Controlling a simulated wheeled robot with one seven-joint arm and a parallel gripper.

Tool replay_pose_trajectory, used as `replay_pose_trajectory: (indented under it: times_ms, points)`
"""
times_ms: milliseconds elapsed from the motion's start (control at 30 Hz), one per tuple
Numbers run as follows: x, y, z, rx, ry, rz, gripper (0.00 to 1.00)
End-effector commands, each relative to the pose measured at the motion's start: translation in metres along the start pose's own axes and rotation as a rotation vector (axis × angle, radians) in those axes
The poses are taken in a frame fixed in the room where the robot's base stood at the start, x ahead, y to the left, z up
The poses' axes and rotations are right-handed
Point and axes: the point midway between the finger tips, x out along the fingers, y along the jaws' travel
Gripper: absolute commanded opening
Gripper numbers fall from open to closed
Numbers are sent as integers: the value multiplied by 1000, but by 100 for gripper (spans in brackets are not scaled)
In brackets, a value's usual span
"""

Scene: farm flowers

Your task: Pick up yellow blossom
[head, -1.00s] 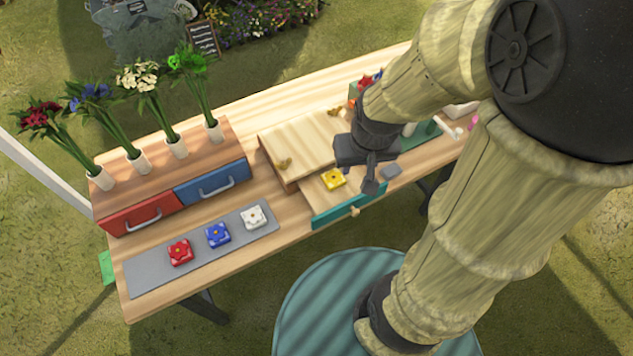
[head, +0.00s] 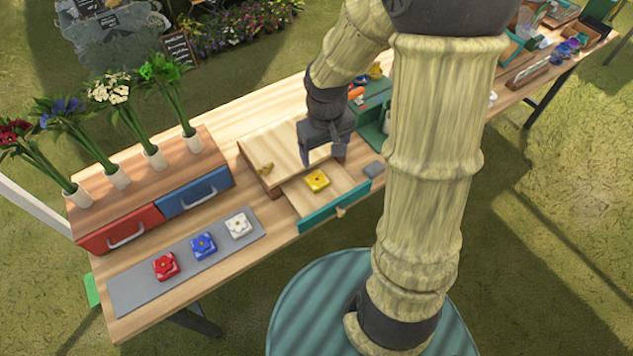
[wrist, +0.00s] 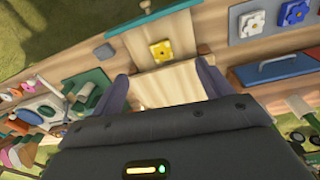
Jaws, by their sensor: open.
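The yellow blossom (head: 317,181) is a small square yellow block with a flower on top. It lies in the open drawer (head: 290,186) with the teal front, near the drawer's middle. My gripper (head: 323,157) is open and empty, above and just behind the blossom, over the edge of the drawer's wooden cabinet (head: 285,142). In the wrist view the yellow blossom (wrist: 161,51) shows beyond the gap between the two fingers (wrist: 165,85), apart from them. Nothing hides the blossom in either view.
A grey mat (head: 140,288) at left holds red (head: 166,266), blue (head: 203,246) and white (head: 237,225) blossoms. Vases of flowers stand on the box with a red drawer (head: 120,230) and a blue drawer (head: 194,192). A small grey block (head: 373,170) lies right of the open drawer.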

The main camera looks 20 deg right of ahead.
Motion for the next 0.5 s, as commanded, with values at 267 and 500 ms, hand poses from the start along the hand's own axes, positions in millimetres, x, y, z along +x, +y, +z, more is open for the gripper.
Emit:
replay_pose_trajectory:
  times_ms: [267,500]
  points:
    - [36,13,-43,-99,-60,-41,78]
    - [37,13,-45,-106,-63,-42,78]
